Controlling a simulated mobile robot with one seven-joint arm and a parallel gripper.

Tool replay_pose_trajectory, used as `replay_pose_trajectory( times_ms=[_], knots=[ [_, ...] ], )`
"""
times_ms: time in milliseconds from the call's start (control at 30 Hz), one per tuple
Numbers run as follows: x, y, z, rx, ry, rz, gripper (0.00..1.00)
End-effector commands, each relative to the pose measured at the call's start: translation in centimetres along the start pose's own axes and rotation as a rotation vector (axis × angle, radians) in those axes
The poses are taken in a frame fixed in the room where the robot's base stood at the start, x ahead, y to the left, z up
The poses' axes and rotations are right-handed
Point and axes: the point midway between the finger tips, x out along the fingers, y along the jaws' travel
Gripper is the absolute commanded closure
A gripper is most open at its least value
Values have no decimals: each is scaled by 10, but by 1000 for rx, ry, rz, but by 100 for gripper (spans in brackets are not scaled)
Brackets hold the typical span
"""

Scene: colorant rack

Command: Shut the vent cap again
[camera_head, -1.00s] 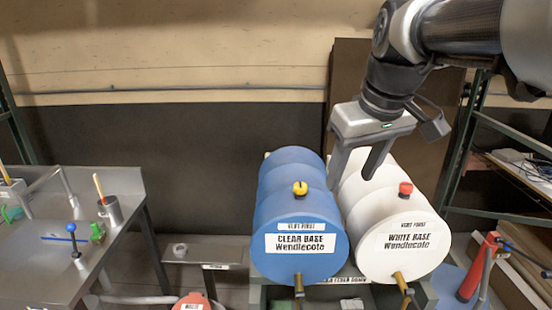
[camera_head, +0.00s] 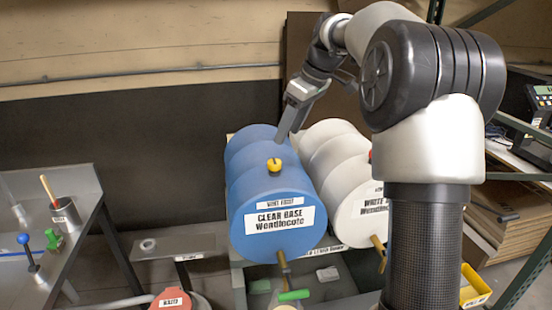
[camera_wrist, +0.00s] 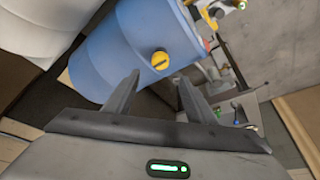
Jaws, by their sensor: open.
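The blue CLEAR BASE drum (camera_head: 240,175) lies on its side on a rack, with a yellow vent cap (camera_head: 274,164) on its top. The cap also shows in the wrist view (camera_wrist: 160,60), with a dark slot or bar across it. The white WHITE BASE drum (camera_head: 345,205) lies to its right; its red cap is mostly hidden behind my arm. My gripper (camera_head: 282,138) is above the blue drum, close behind the yellow cap in the head view. In the wrist view my gripper (camera_wrist: 160,90) has its fingers apart and empty, with the cap beyond them.
Brass taps (camera_head: 283,262) stick out below the drums, with a green handle (camera_head: 294,295) below the blue one. A metal bench (camera_head: 70,205) with a cup and small valves stands at left. A red-lidded container (camera_head: 170,300) stands low in front.

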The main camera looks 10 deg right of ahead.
Motion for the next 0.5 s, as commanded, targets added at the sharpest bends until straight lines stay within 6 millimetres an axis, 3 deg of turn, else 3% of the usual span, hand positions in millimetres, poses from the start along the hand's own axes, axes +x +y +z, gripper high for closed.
replay_pose_trajectory(
  times_ms=[300,500],
  knots=[
    [69,0,0,1,-2,-2,50],
    [97,0,0,0,-1,-1,50]
  ],
)
